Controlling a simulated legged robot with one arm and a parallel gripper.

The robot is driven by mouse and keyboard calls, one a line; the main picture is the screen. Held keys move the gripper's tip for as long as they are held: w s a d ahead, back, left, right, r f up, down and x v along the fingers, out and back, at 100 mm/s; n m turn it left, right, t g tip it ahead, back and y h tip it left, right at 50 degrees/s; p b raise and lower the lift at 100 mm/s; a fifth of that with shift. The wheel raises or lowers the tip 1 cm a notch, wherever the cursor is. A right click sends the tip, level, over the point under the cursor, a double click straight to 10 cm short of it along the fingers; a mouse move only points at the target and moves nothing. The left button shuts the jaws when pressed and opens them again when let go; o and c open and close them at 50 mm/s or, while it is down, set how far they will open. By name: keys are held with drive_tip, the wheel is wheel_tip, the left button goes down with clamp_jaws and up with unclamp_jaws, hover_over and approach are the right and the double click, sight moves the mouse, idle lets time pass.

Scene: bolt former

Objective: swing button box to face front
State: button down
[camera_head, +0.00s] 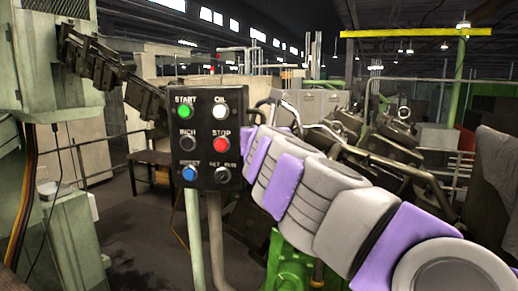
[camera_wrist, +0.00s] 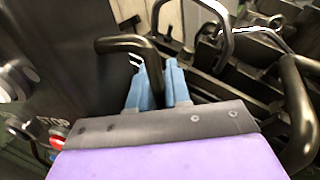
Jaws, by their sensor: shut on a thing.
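The button box (camera_head: 207,140) is a dark upright panel on pale posts. In the head view its face with START, INCH, STOP and other buttons points toward me, slightly angled. In the wrist view the box (camera_wrist: 65,50) is a dark slab at the left, with the red STOP button (camera_wrist: 57,143) at its edge. A dark bent handle (camera_wrist: 122,43) comes off the box's side. My gripper (camera_wrist: 156,72) has its blue fingers shut around this handle. In the head view my arm reaches the box's right edge, and the fingers are hidden there.
A grey-green machine (camera_head: 52,65) with a dark chain-like arm stands at the left. Dark pipes (camera_head: 400,165) and machinery crowd the right, close to my arm. Curved dark tubes (camera_wrist: 297,110) lie right of my gripper in the wrist view. Open floor (camera_head: 130,225) shows left of the posts.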

drive_tip(key=shift+s+r+m+h+b, duration=0.15)
drive_tip(key=shift+s+m+h+b, duration=0.4)
drive_tip(key=shift+s+m+h, duration=0.55)
drive_tip(key=shift+s+r+m+h+b, duration=0.15)
drive_tip(key=shift+s+m+h+b, duration=0.45)
drive_tip(key=shift+h, duration=0.9)
drive_tip(key=c, duration=1.5)
unclamp_jaws()
drive_tip(key=shift+c, duration=0.2)
drive_tip(key=shift+o, duration=0.5)
drive_tip(key=shift+s+r, duration=0.1)
drive_tip(key=shift+s, duration=0.1)
drive_tip(key=s+a+b, duration=0.1)
drive_tip(key=s+a, duration=0.2)
drive_tip(key=s, duration=1.4)
drive_tip(key=shift+s, duration=0.3)
